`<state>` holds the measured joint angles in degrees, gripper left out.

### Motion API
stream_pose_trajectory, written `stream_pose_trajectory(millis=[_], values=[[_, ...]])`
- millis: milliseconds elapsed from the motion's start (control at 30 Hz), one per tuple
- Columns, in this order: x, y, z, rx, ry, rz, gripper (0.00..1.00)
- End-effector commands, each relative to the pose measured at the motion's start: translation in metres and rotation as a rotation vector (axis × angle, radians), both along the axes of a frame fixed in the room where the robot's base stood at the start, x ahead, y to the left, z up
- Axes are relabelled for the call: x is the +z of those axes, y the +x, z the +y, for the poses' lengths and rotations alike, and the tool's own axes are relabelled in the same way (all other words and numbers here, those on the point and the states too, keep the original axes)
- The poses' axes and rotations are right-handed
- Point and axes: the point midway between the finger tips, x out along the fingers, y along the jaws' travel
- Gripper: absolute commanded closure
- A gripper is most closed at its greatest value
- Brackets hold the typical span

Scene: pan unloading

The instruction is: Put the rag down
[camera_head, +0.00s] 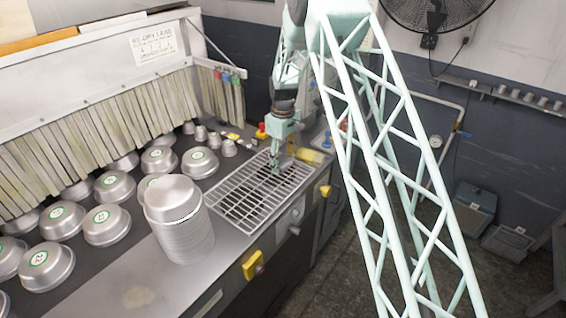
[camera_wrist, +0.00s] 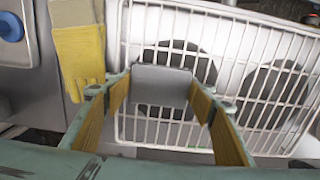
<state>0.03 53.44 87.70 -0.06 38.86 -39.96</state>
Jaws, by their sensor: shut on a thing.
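My gripper (camera_head: 275,163) points down over the wire rack (camera_head: 232,212) on the counter. In the wrist view my gripper (camera_wrist: 160,92) has a finger on each side of a grey folded rag (camera_wrist: 160,84) and is shut on it. The rag lies over part of the white wire rack (camera_wrist: 262,28) in that view. I cannot tell whether it touches the rack or hangs just above it. In the head view the rag is too small to make out.
Yellow gloves (camera_wrist: 80,55) lie left of the rack in the wrist view. A tall stack of metal pans (camera_head: 180,230) stands beside the rack in the head view. Several upturned pans (camera_head: 107,228) cover the belt at the left, below hanging strip curtains (camera_head: 90,125).

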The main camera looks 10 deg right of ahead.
Motion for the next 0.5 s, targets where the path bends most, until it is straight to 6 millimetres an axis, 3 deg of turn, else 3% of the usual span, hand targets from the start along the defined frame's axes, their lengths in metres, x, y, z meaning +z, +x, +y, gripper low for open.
stream_pose_trajectory(millis=[300, 333, 500], values=[[-0.0054, 0.0, 0.0, 0.0, 0.0, 0.0, 0.65], [-0.0049, -0.0001, 0.0, 0.0, 0.0, 0.0, 0.47], [-0.0047, -0.0002, 0.0001, 0.0, 0.0, 0.0, 0.36]])
